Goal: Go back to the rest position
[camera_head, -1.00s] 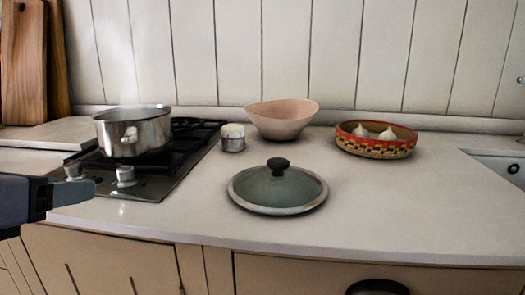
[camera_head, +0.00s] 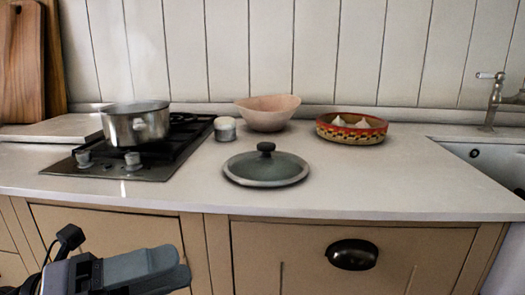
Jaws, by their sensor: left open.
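My left gripper (camera_head: 165,268) is at the lower left, in front of the cabinet drawers and below the counter edge. It is open, and I see nothing in it. It is apart from everything on the counter. My right gripper is not in view.
On the counter (camera_head: 400,190) are a steel pot (camera_head: 136,127) on the black hob (camera_head: 178,150), a small jar (camera_head: 225,131), a pink bowl (camera_head: 268,116), a glass lid (camera_head: 266,171) and a patterned bowl (camera_head: 352,133) with garlic. A sink (camera_head: 492,165) is at right. A dark drawer handle (camera_head: 352,254) sticks out.

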